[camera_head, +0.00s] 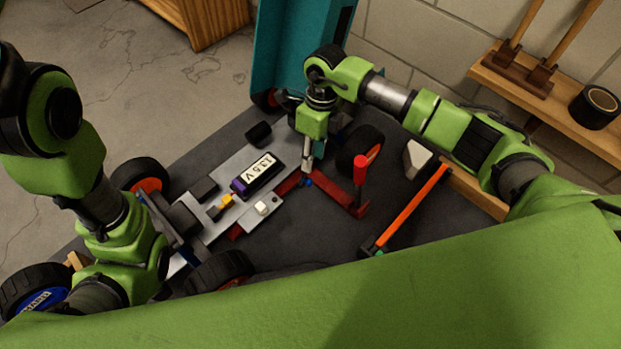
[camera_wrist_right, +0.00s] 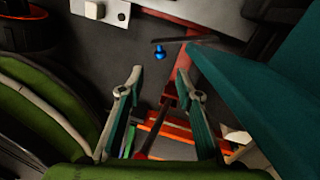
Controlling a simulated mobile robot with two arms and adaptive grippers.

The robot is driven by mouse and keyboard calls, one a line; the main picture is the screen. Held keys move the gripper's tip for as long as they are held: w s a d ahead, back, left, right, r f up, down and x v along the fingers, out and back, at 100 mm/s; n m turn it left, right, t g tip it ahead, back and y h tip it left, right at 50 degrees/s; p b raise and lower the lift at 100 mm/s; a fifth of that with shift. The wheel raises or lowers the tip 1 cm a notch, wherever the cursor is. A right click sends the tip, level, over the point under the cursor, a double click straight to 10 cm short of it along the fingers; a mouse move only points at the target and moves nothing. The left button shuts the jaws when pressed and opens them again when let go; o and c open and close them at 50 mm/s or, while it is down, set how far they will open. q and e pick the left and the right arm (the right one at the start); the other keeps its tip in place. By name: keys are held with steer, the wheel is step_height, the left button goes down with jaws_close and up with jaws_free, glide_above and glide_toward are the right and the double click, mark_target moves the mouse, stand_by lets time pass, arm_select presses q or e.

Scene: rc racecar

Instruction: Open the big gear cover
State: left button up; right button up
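The RC car lies on the dark bench, its light grey chassis (camera_head: 218,205) carrying a battery pack (camera_head: 256,174) marked 13.5 V. I cannot make out for certain which part is the big gear cover; dark parts at the car's far end are partly hidden by my right arm. My right gripper (camera_head: 307,168) points down over this end, beside a black wheel (camera_head: 358,150). In the right wrist view its two fingers (camera_wrist_right: 161,85) are apart with nothing clearly between them. A small blue piece (camera_wrist_right: 160,52) lies beyond the fingertips. My left arm is at the left, its gripper not visible.
A red clamp-like tool (camera_head: 360,172) and an orange bar (camera_head: 412,207) lie right of the car. A tall teal panel (camera_head: 283,45) stands behind. A wooden shelf (camera_head: 548,97) holds a tape roll (camera_head: 594,106). Bare bench shows between the red tool and orange bar.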

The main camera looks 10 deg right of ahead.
mark_target(311, 181)
steer(key=f+b, duration=0.1)
steer(key=f, duration=0.2)
steer(key=f+b, duration=0.2)
steer(key=f, duration=0.1)
steer(key=s+a+f+b, duration=0.1)
steer(key=f+b, duration=0.1)
steer(key=f, duration=0.1)
jaws_close()
